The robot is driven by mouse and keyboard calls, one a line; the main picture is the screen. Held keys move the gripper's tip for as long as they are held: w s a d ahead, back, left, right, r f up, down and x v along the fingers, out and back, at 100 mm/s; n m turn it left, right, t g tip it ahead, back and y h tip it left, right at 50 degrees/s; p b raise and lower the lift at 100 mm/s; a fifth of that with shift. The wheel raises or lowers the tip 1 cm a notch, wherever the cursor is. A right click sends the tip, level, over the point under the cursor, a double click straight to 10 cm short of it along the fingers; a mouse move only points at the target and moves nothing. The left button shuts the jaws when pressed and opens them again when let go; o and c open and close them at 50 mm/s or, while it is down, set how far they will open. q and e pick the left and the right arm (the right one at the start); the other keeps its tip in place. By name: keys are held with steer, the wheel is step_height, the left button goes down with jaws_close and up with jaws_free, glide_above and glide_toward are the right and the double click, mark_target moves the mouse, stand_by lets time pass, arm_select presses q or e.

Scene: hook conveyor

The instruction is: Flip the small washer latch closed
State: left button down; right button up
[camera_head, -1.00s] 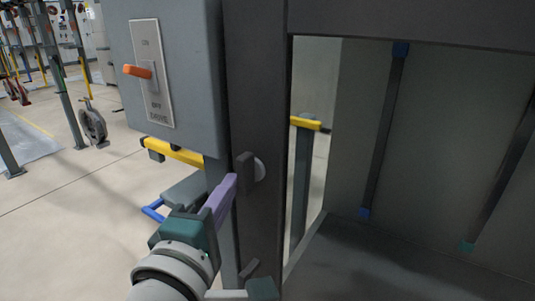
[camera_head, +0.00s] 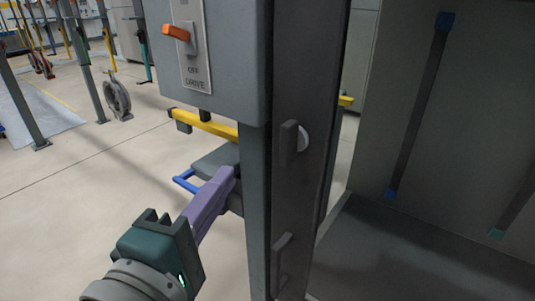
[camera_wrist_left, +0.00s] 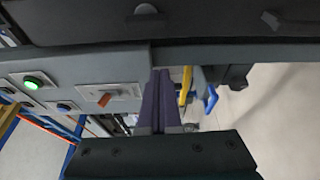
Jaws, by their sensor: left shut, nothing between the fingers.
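Two small dark latch tabs are mounted on the dark upright post. The upper latch (camera_head: 289,143) stands upright with a pale round disc behind its right edge. I cannot tell which one is the small washer latch. My left gripper (camera_head: 229,180) has purple fingers that are shut and empty. The fingertips are left of the post and apart from the upper latch. In the left wrist view, the shut fingers (camera_wrist_left: 160,78) point towards the grey post edge. My right gripper is not in view.
A grey control box (camera_head: 225,60) with an orange switch (camera_head: 176,32) hangs above my left gripper. A yellow bar (camera_head: 205,124) and blue handle (camera_head: 185,181) lie behind it. Right of the post is an open dark cabinet (camera_head: 430,240). Open floor lies to the left.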

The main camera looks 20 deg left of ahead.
arm_select(q)
steer(key=shift+s, duration=0.95)
